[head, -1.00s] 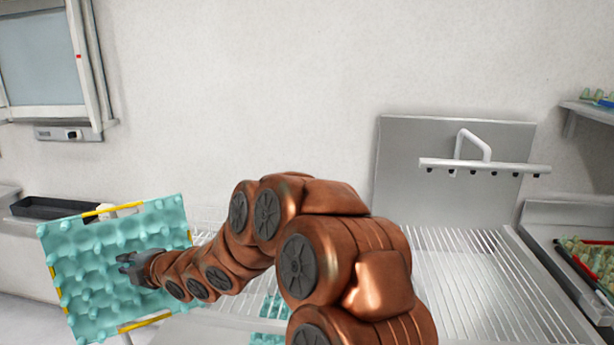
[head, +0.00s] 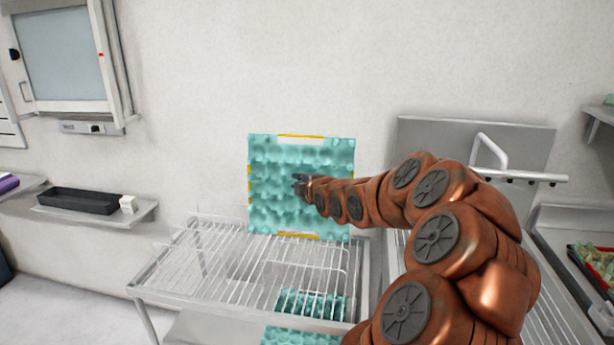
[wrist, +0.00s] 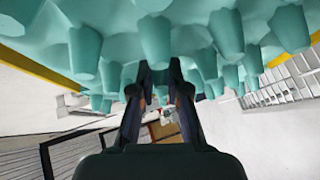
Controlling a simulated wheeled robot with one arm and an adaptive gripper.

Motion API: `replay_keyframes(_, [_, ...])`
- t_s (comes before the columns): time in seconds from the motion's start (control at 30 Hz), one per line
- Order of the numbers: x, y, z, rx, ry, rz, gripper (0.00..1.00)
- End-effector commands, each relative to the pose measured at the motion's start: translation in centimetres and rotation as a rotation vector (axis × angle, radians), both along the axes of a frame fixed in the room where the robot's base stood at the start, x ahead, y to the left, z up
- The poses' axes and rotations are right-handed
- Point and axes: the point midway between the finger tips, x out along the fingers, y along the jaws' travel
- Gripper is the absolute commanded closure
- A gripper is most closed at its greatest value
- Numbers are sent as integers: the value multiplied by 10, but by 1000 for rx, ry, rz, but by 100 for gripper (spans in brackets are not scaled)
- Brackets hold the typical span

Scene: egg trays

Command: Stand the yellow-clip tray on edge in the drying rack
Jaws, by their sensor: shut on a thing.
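The yellow-clip tray (head: 275,190) is a teal egg tray with yellow clips on its edges. It hangs upright in the head view, its broad face toward the camera, above the back part of the drying rack (head: 190,265). My gripper (head: 300,186) is shut on the tray near the middle of its face. In the wrist view the tray's teal knobs (wrist: 155,40) fill the top, and my gripper's dark fingers (wrist: 160,95) reach up among them. The fingertips are partly hidden by the knobs. I cannot tell whether the tray's lower edge touches the rack wires.
Teal trays (head: 310,303) show below the rack wires. A grey panel with a white pipe (head: 520,177) stands right of the rack, behind my arm. A shelf with a black bin (head: 85,202) is at left. The rack's front left wires look empty.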

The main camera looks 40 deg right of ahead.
Motion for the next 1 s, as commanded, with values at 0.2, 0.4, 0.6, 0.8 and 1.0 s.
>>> replay_keyframes(0.2, [-12,-20,4,1,-1,-35,100])
replay_keyframes(0.4, [-12,-19,-5,2,2,-34,100])
replay_keyframes(0.6, [-12,-19,-18,2,1,-34,100])
replay_keyframes(0.8, [-12,-19,-29,1,-1,-35,100])
replay_keyframes(1.0, [-12,-20,-44,3,2,-35,100])
